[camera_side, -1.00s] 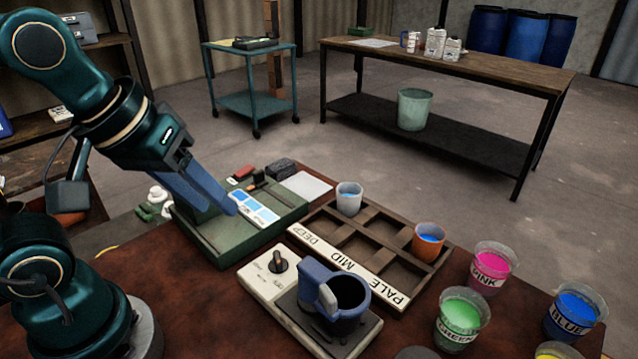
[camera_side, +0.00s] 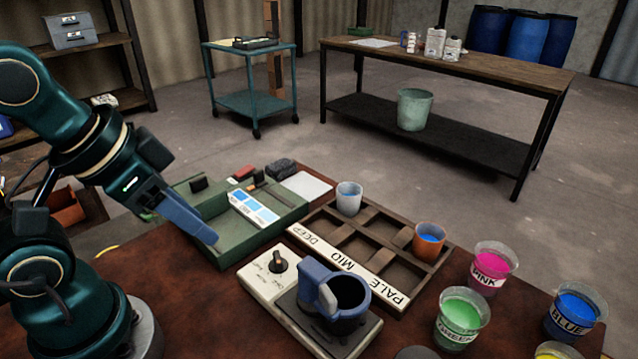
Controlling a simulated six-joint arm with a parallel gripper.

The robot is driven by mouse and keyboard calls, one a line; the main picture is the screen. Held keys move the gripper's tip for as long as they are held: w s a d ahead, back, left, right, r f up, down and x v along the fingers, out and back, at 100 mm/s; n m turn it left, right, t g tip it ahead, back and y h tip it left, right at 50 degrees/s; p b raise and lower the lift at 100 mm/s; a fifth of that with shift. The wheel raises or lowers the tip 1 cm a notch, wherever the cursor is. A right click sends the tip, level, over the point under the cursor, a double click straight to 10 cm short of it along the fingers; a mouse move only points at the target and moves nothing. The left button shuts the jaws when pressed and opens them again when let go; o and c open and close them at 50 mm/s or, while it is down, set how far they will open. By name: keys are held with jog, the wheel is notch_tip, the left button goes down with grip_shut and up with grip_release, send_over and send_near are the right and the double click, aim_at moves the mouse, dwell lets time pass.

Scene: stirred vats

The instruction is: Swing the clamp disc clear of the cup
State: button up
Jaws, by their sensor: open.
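A cream stirrer unit (camera_side: 262,281) with a black knob (camera_side: 278,263) stands on the brown table. On its dark plate is a blue round holder (camera_side: 318,274) with a dark hollow; I cannot tell whether a cup sits in it. A pale grey piece (camera_side: 328,299) stands at the holder's left front side; I cannot tell for sure that it is the clamp disc. My gripper (camera_side: 208,235) has blue fingers and is open, above the table to the upper left of the stirrer, apart from it. The fingers overlap in this view, and nothing shows between them.
A wooden rack (camera_side: 362,238) labelled DEEP, MID, PALE holds a whitish cup (camera_side: 349,199) and an orange cup (camera_side: 429,240) with blue paint. A green tray (camera_side: 235,236) with a blue swatch card (camera_side: 254,207) lies behind my gripper. Pink (camera_side: 490,267), green (camera_side: 461,316) and blue (camera_side: 575,313) paint tubs stand at right.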

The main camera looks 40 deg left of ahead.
notch_tip(320, 180, up, 4)
jog(key=w+d+m, duration=0.2)
jog(key=m, duration=0.5)
jog(key=m+g, duration=0.5)
jog(key=m, duration=0.9)
send_over(328, 292)
notch_tip(328, 292, down, 3)
jog(key=shift+f, duration=2.65)
grip_shut()
jog(key=shift+r, duration=0.1)
